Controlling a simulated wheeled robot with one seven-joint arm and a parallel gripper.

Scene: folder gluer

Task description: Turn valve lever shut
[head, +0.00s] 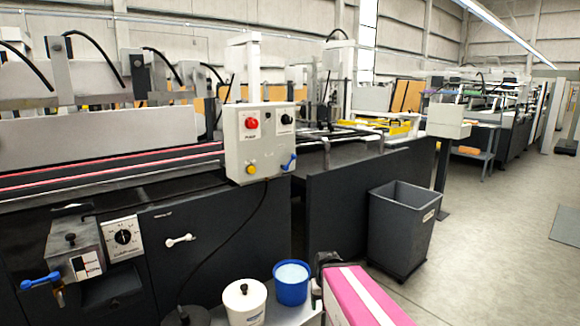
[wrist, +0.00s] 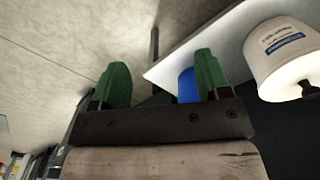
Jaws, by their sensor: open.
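Two blue levers show in the head view. One blue lever (head: 40,282) sticks out to the left below a metal glue unit (head: 74,246) at the lower left. The other blue lever (head: 289,162) sits on the lower right side of the grey control box (head: 256,150) and is tilted. I cannot tell which one is the valve lever. In the wrist view my gripper (wrist: 160,62) has two green fingers spread apart with nothing between them. Neither lever shows in the wrist view.
A white pot (head: 244,302) and a blue tub (head: 291,283) stand on a pale surface at the front; the pot also shows in the wrist view (wrist: 290,55). A grey bin (head: 402,228) stands on open floor.

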